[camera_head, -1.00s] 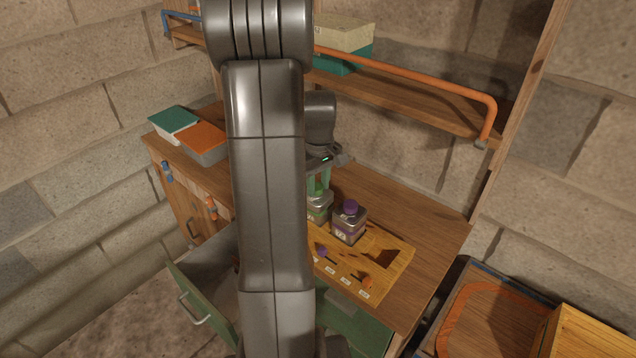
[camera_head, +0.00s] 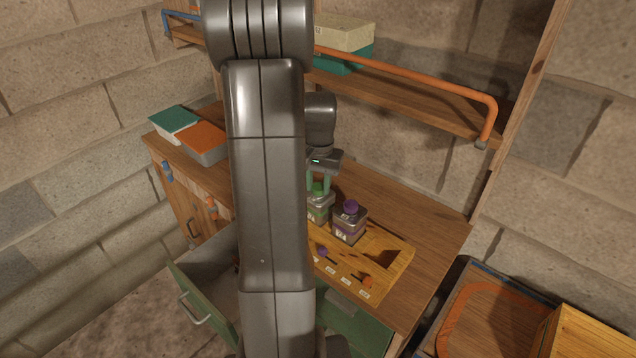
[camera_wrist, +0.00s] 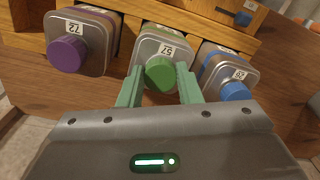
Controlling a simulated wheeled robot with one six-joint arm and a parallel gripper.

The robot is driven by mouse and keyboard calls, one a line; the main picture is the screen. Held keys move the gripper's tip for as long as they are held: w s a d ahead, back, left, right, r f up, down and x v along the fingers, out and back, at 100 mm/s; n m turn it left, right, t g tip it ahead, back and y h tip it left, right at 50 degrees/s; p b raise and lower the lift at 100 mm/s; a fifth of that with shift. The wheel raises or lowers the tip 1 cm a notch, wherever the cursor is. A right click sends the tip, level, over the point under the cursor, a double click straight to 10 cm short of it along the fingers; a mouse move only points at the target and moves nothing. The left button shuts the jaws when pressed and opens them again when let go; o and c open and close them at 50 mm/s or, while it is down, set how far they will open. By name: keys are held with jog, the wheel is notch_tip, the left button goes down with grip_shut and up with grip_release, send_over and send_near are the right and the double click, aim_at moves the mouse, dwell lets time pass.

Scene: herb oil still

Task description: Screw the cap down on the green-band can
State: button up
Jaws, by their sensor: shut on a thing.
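The green-band can (camera_wrist: 172,47) stands in the middle of a row of three cans in the wrist view, with a label that reads 57. Its green cap (camera_wrist: 161,74) sits at the can's top, between the two green fingers of my gripper (camera_wrist: 160,82), which is shut on the cap. In the head view my gripper (camera_head: 318,184) points down onto the green-band can (camera_head: 319,208), partly hidden behind my arm. I cannot tell how far down the cap sits.
A purple-capped can (camera_wrist: 84,42) stands to one side and a blue-capped can (camera_wrist: 229,72) close on the other. A wooden rack (camera_head: 398,262) lies on the workbench (camera_head: 440,235). An orange rail (camera_head: 420,75) runs along the shelf above. A green drawer (camera_head: 200,300) is open below.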

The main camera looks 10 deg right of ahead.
jog(key=m, duration=0.4)
jog(key=shift+m, duration=0.3)
grip_shut()
jog(key=m, duration=0.3)
jog(key=shift+a+m, duration=0.1)
jog(key=shift+m, duration=0.2)
jog(key=o, duration=0.9)
grip_release()
jog(key=shift+o, duration=1.1)
jog(key=shift+s+d, duration=0.1)
jog(key=shift+d, duration=0.15)
jog(key=shift+a, duration=0.1)
jog(key=shift+c, duration=0.3)
